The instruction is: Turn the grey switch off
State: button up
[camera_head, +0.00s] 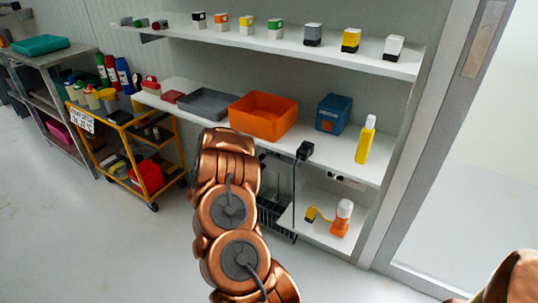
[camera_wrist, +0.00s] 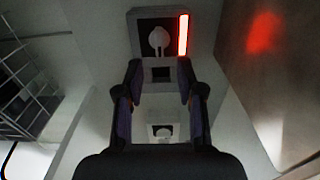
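In the wrist view, a grey switch (camera_wrist: 158,41) with a rounded knob sits on a dark square plate at the top. A bright red lit bar (camera_wrist: 183,35) runs upright along the plate's right side. My gripper (camera_wrist: 160,70) is open, with its two dark fingers apart and nothing held between them. The fingertips are just below the switch in the picture; I cannot tell whether they touch anything. In the head view, my copper arm hides the gripper, and I cannot make out the switch there.
In the wrist view, a small square fitting (camera_wrist: 160,74) shows between the fingers, and a wire rack (camera_wrist: 28,92) stands at left. In the head view, an orange bin (camera_head: 263,116), a blue box (camera_head: 333,113) and a yellow bottle (camera_head: 366,139) stand on the middle shelf.

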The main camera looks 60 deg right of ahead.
aim_at(271, 152)
jog(key=shift+w+d, duration=0.2)
jog(key=shift+d, duration=3.05)
jog(key=shift+c, duration=0.4)
grip_shut()
